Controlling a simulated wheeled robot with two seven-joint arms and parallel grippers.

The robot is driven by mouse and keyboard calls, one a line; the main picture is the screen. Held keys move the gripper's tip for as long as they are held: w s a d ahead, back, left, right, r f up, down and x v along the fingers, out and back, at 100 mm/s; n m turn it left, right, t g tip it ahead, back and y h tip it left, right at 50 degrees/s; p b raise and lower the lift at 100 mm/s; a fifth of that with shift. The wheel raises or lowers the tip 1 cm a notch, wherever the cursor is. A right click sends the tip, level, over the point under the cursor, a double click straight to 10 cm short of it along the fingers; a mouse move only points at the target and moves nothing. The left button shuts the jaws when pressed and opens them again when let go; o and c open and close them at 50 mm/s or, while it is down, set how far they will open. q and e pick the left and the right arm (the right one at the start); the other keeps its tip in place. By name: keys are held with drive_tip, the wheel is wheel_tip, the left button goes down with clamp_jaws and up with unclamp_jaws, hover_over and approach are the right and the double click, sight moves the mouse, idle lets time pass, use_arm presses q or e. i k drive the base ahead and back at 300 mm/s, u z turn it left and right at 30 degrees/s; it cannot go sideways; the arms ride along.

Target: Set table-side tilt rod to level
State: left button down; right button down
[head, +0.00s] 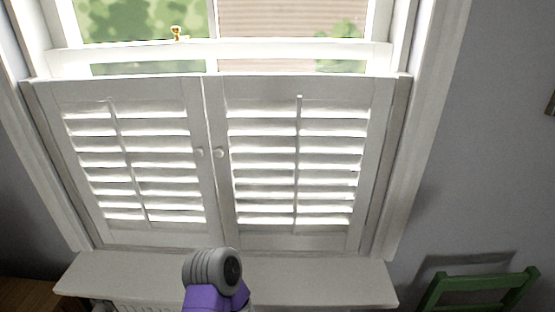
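Two white louvred shutter panels cover the lower part of the window, side by side and closed. The left panel (85,92) has a thin upright tilt rod (126,160) in front of its slats. The right panel (300,88) has a similar tilt rod (297,160). Bright light shows between the slats in both panels; their exact angle is hard to tell. A wooden surface (25,295) shows at the lower left corner; I cannot tell whether it is a table. Neither gripper is in view; only a grey and purple part of my arm shows at the bottom centre.
Two small round knobs, left (199,152) and right (219,153), sit where the panels meet. A white sill (330,280) juts out below the shutters. A green chair (485,282) stands at the lower right. A brass latch (177,33) is on the window rail above.

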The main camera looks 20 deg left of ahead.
sight(299, 98)
drive_tip(key=u, duration=0.35)
drive_tip(key=i, duration=0.5)
drive_tip(key=u, duration=0.35)
drive_tip(key=k, duration=0.45)
drive_tip(key=u, duration=0.05)
